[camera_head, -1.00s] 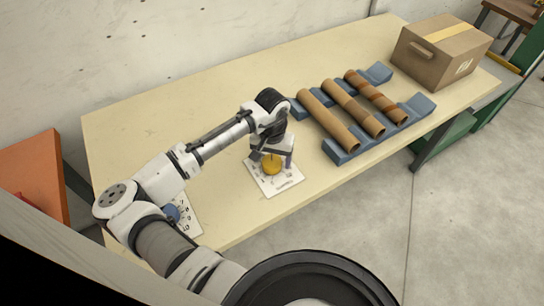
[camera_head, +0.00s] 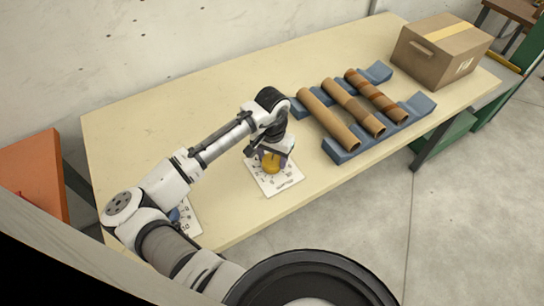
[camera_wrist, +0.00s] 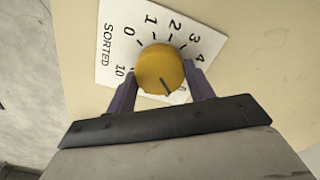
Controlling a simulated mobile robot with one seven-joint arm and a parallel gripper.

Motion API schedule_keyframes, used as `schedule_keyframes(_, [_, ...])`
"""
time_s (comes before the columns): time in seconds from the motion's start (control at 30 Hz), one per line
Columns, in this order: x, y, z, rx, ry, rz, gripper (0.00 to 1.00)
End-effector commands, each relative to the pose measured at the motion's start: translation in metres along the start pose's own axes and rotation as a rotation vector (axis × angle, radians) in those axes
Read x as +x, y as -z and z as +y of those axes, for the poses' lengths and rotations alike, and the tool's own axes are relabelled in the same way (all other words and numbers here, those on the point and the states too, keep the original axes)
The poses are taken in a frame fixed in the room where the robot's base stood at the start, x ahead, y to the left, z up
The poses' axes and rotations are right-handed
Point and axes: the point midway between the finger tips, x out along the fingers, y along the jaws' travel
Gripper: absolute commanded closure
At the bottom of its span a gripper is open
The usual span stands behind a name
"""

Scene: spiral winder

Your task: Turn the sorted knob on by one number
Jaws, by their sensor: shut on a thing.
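The sorted knob (camera_head: 271,166) is a round yellow knob on a white dial plate (camera_head: 284,185) marked SORTED, lying on the table. In the wrist view the knob (camera_wrist: 158,66) has a dark pointer line on its lower part, slanting toward the lower right. The plate (camera_wrist: 112,45) shows 0 to 4 around the top and right, and 10 at the left. Most other numbers are hidden by my gripper, so I cannot read the pointed number. My gripper (camera_wrist: 160,86) is shut on the knob, a dark purple finger on each side; it also shows in the head view (camera_head: 270,156).
Another white plate (camera_head: 192,228) with a blue knob (camera_head: 174,215) is partly hidden by my arm. Cardboard tubes (camera_head: 328,120) lie on blue cradles (camera_head: 345,150). A cardboard box (camera_head: 440,55) stands at the far right. The table (camera_head: 180,105) behind my arm is clear.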

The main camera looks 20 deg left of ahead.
Motion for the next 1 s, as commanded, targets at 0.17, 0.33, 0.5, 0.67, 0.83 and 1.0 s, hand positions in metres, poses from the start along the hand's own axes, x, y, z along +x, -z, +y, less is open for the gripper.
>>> schedule_keyframes(0.17, [0.0002, 0.0004, 0.0007, 0.121, -0.002, 0.002, 0.70])
schedule_keyframes(0.33, [0.0003, 0.0004, 0.0007, 0.218, -0.001, 0.002, 0.70])
schedule_keyframes(0.5, [-0.0003, 0.0003, 0.0005, 0.284, 0.000, 0.002, 0.70])
schedule_keyframes(0.67, [-0.0004, 0.0002, 0.0006, 0.315, 0.000, 0.002, 0.70])
schedule_keyframes(0.83, [-0.0007, 0.0003, 0.0006, 0.322, 0.000, 0.002, 0.70])
schedule_keyframes(1.0, [-0.0007, 0.0003, 0.0006, 0.321, 0.000, 0.002, 0.70])
